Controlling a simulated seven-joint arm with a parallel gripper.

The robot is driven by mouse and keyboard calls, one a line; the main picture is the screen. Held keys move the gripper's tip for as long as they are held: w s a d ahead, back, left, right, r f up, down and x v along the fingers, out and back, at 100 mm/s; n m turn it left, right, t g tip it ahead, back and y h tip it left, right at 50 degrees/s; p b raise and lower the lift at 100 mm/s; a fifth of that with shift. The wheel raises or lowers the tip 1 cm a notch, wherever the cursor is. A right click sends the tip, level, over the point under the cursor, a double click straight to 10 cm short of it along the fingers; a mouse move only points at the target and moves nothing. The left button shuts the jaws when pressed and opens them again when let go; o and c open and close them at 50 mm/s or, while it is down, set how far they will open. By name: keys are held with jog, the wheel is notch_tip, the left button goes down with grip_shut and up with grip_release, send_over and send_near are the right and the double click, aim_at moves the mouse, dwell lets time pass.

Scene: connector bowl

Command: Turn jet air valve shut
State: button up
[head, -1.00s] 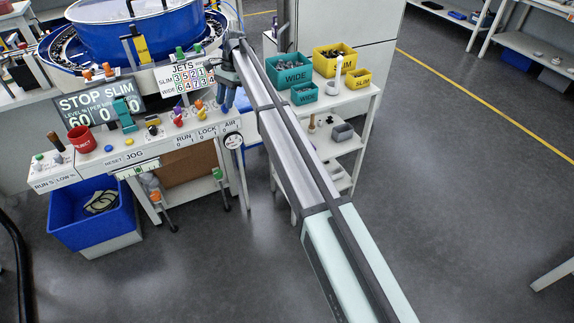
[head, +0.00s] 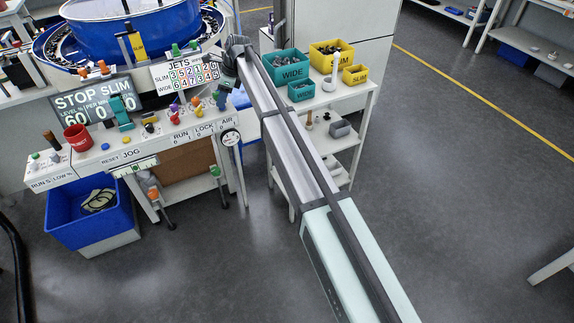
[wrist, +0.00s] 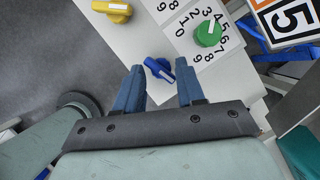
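In the wrist view, a blue knob (wrist: 160,71) with a white pointer mark sits on the white panel, between and beyond my fingertips. No label for it is readable there, so I cannot confirm it is the jet air valve. My gripper (wrist: 160,68) is open, with a blue finger on each side of the knob; I cannot tell whether either touches it. In the head view, my gripper (head: 226,90) is above the right end of the console, by the AIR label (head: 227,122). My arm and wrist hide part of that corner.
A green knob (wrist: 208,33) on a numbered dial and a yellow knob (wrist: 118,10) flank the blue one. A shelf cart with a WIDE bin (head: 291,73) stands to the right. Open floor lies in front.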

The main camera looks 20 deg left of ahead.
jog(key=m, duration=0.1)
jog(key=m+t, duration=0.1)
jog(key=m, duration=0.1)
jog(key=shift+s, duration=0.25)
jog(key=d+r+n+t, duration=0.2)
jog(key=d+r+n, duration=0.5)
jog(key=r+n, duration=0.65)
jog(key=s+d+f+n, duration=0.3)
jog(key=d+f, duration=0.3)
jog(key=f, duration=0.4)
jog(key=s+d+f+n+h, duration=0.1)
jog(key=s+d+f+n, duration=0.2)
jog(key=d+f, duration=0.4)
jog(key=s+d+f+n+h, duration=0.1)
jog(key=s+d+f+n, duration=0.2)
jog(key=d+f, duration=0.4)
notch_tip(320, 180, down, 6)
jog(key=shift+f+n, duration=0.15)
jog(key=shift+n, duration=0.4)
dwell(0.4)
jog(key=shift+a, duration=0.15)
